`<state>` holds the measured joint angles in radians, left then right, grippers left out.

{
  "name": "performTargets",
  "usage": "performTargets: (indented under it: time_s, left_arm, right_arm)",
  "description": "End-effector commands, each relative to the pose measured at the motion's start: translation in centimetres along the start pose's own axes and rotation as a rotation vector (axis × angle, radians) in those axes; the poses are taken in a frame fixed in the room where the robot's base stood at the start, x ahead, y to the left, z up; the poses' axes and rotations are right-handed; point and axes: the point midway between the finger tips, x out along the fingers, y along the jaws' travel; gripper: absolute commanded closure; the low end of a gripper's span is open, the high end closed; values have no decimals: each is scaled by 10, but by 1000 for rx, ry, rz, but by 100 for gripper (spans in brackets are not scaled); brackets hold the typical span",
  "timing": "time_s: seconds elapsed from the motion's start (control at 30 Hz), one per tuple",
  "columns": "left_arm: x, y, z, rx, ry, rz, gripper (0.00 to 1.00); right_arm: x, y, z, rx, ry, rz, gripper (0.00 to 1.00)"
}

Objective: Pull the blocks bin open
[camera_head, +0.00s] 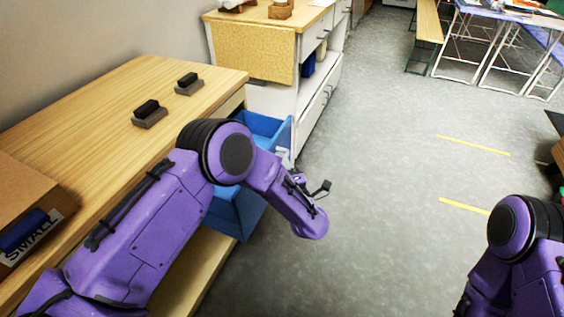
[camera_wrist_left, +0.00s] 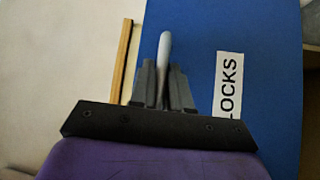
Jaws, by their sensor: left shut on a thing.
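The blue blocks bin (camera_head: 236,212) stands out from under the wooden table's right side in the head view, and its blue shows on both sides of my left arm. In the left wrist view, its blue front (camera_wrist_left: 262,60) carries a white label (camera_wrist_left: 227,85) reading "LOCKS", with the first letter hidden. My left gripper (camera_wrist_left: 164,85) is shut on the pale bin handle (camera_wrist_left: 165,45), beside the label.
The wooden table (camera_head: 100,95) holds two dark blocks on grey bases and a cardboard box (camera_head: 25,205) marked "SMALL". A white cabinet (camera_head: 318,90) stands beyond the bin. The grey floor (camera_head: 380,150) right of the bin is clear.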

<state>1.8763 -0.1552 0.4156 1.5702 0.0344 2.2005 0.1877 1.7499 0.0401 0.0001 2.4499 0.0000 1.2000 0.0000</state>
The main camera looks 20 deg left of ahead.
Motion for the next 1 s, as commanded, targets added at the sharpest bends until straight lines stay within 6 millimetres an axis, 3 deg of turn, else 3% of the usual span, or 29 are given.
performTargets:
  time_s: [0.07,0.1,0.13,0.47,0.8,1.0]
  left_arm:
    - [0,0,0,-1,1,0,100]
    - [0,0,0,-1,1,0,70]
    - [0,0,0,-1,1,0,64]
    - [-5,0,1,-1,-2,0,64]
    - [-78,-1,2,1,-6,1,64]
    - [-103,0,1,-1,-1,1,64]
  right_arm:
    - [0,0,0,0,0,0,100]
    - [0,0,0,0,0,0,100]
    - [0,0,0,0,0,0,100]
    - [0,0,0,0,0,0,100]
    - [5,0,2,0,0,0,100]
    - [6,0,2,0,0,0,100]
